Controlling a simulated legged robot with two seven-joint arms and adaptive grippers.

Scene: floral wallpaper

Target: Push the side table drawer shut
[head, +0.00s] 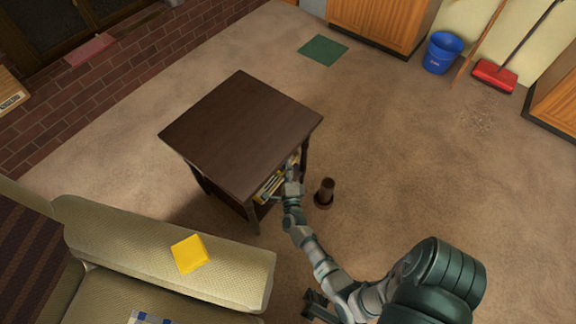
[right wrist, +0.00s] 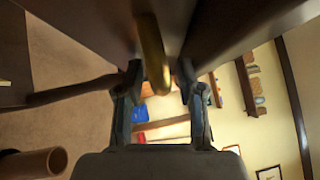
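The dark brown side table (head: 240,130) stands on the carpet in the middle of the head view. Yellowish items show in an opening under its top on the right side, by my right gripper; the drawer's front is mostly hidden by the gripper, so how far it is open is unclear. My right gripper (head: 291,190) is at that side, below the top's edge. In the right wrist view its fingers (right wrist: 158,85) are apart, either side of a brass handle (right wrist: 152,55), with gaps showing. A dark forked part (head: 315,305) low in the head view may be my left gripper.
A brown cylinder (head: 325,192) stands on the carpet just right of my right gripper. A beige sofa (head: 120,250) with a yellow item (head: 190,254) is close to the table's near side.

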